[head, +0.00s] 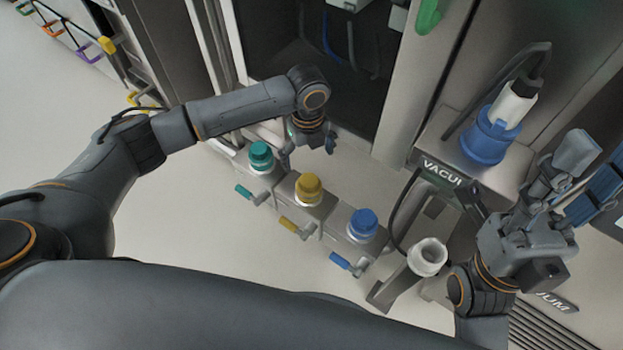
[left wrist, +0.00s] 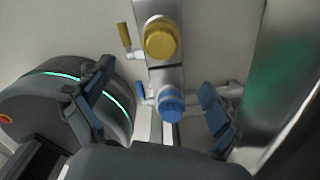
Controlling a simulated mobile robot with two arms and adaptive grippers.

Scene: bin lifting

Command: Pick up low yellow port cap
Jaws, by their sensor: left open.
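The yellow port cap (head: 308,188) sits on a low metal port box in the middle of a row, between a teal cap (head: 261,155) and a blue cap (head: 363,222). My left gripper (head: 308,150) is open and empty, above and behind the row, apart from the yellow cap. In the left wrist view the yellow cap (left wrist: 160,40) is at the top centre, beyond the open left fingers (left wrist: 155,92). The blue cap (left wrist: 171,103) shows between those fingers there. My right gripper (head: 590,168) is at the right, its fingers apart and seemingly empty.
Small coloured valve handles, such as a yellow one (head: 289,224), stick out in front of the ports. A white open port (head: 427,256) and a blue plug (head: 487,139) on a vacuum unit stand to the right. Tall metal cabinets rise behind. The floor at front left is clear.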

